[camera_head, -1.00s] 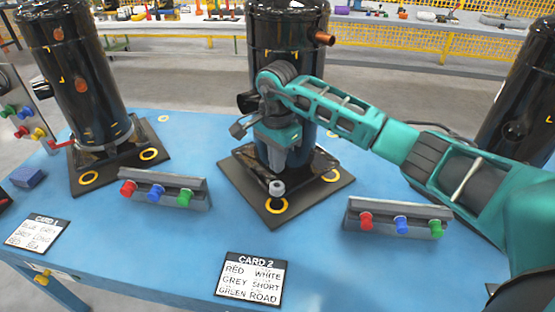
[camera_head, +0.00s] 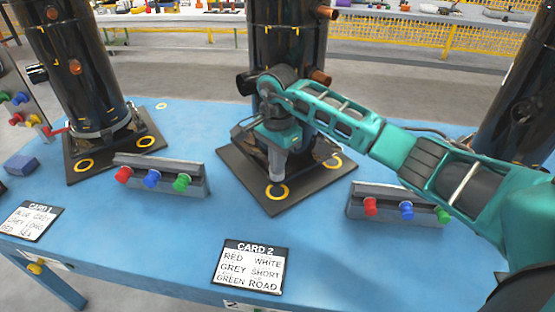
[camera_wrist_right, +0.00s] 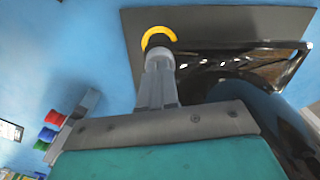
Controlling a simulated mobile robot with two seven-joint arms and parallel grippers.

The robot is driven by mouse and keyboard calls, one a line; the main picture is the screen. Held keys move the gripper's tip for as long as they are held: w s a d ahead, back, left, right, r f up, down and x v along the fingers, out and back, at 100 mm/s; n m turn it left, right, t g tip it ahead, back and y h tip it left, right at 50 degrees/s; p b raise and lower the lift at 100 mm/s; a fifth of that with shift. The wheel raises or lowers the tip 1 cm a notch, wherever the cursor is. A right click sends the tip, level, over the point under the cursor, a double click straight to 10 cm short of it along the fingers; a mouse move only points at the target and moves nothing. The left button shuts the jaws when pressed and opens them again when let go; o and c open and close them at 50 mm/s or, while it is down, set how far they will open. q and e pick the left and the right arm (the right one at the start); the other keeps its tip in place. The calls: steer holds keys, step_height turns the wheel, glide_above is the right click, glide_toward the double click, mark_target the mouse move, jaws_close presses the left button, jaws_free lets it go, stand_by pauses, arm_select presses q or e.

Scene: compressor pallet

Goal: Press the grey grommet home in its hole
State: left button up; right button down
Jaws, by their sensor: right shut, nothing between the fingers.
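My right gripper (camera_head: 277,179) is shut and empty. It points down at the front corner of the middle black base plate (camera_head: 243,179), with its fingertips over the yellow-ringed hole (camera_head: 285,195). The right wrist view shows the closed fingers (camera_wrist_right: 158,52) reaching the same yellow ring (camera_wrist_right: 158,31), with a dark spot at their tips. The grey grommet cannot be made out now. The fingertips cover the middle of the ring, so I cannot tell how deep it sits. My left gripper is not in view.
The middle black compressor (camera_head: 290,50) stands right behind the gripper. Racks of coloured plugs stand left (camera_head: 160,185) and right (camera_head: 385,190) of the plate. Card 2 (camera_head: 250,267) lies in front on the blue table (camera_head: 180,230). Another compressor (camera_head: 80,75) stands at left.

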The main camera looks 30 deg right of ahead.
steer(key=shift+s+f, duration=0.2)
steer(key=shift+f, duration=0.25)
steer(key=shift+w+r+p, duration=0.15)
steer(key=shift+r+p, duration=0.55)
steer(key=shift+r, duration=0.1)
steer(key=shift+r+p, duration=1.1)
steer(key=shift+r, duration=0.75)
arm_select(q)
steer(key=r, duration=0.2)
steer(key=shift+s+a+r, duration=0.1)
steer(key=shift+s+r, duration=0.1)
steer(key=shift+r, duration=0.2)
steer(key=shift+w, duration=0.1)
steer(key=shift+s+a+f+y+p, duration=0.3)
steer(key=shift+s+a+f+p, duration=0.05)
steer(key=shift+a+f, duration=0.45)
arm_select(e)
step_height(320, 180, up, 13)
steer(key=shift+f, duration=0.2)
